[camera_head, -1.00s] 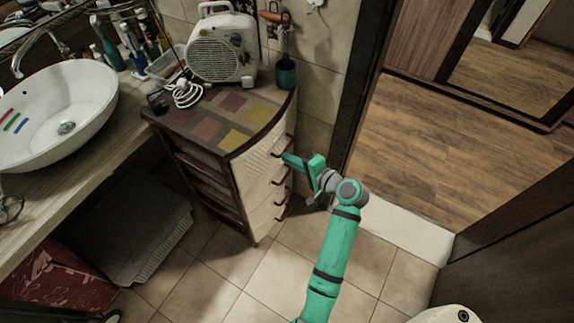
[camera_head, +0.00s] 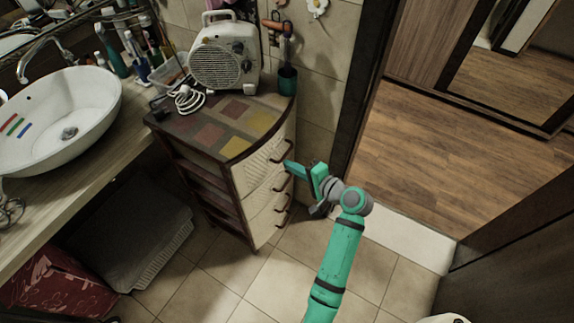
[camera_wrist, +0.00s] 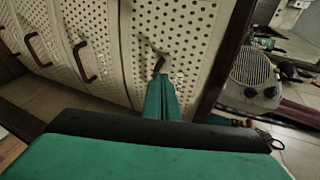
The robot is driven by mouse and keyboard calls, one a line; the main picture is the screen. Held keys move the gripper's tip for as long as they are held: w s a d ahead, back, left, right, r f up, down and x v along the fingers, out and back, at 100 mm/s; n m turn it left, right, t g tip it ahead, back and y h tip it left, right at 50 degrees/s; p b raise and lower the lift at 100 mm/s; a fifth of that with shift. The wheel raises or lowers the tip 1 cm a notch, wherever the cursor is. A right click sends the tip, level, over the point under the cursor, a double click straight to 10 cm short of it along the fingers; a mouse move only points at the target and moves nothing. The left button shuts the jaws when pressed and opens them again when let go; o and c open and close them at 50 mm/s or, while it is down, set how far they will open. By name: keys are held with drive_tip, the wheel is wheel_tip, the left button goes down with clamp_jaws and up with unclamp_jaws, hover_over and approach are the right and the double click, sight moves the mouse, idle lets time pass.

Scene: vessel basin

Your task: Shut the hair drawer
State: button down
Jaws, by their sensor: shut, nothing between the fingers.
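The drawer cabinet (camera_head: 226,190) has several drawers with pale perforated fronts and dark curved handles. Nothing visible labels one as the hair drawer. My gripper (camera_head: 288,165) is shut and empty at the front of the upper drawers, just below the top handle (camera_head: 283,152). In the wrist view my gripper's closed fingers (camera_wrist: 161,88) point at the front of the top drawer (camera_wrist: 178,38). They partly hide its handle (camera_wrist: 158,63). The drawer fronts look nearly in line. I cannot tell whether the fingertips touch the front.
A fan heater (camera_head: 224,55) with a white cable and a green cup (camera_head: 287,80) stand on the cabinet top. A sink (camera_head: 60,115) on a counter is at the left. A door frame (camera_head: 362,90) is close on the right. The tiled floor (camera_head: 235,265) in front is clear.

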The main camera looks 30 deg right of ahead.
drive_tip(key=v, duration=1.1)
drive_tip(key=shift+s+d, duration=0.25)
drive_tip(key=shift+s, duration=0.1)
drive_tip(key=s+a+f+n+g+h, duration=0.1)
drive_tip(key=s+a+f+h, duration=0.2)
drive_tip(key=s+a+f, duration=0.35)
drive_tip(key=s+a+f+n+g+h, duration=0.1)
drive_tip(key=s+a+f+n+h, duration=0.15)
drive_tip(key=a+f, duration=0.7)
drive_tip(key=s+a+r+n+t, duration=0.3)
drive_tip(key=s+a+r+n, duration=0.7)
drive_tip(key=s, duration=0.7)
drive_tip(key=a+r+y, duration=0.1)
drive_tip(key=a+r, duration=0.2)
drive_tip(key=r, duration=0.1)
drive_tip(key=shift+a+r+n+t, duration=0.15)
drive_tip(key=shift+r+n+t, duration=0.2)
drive_tip(key=shift+r+t, duration=0.05)
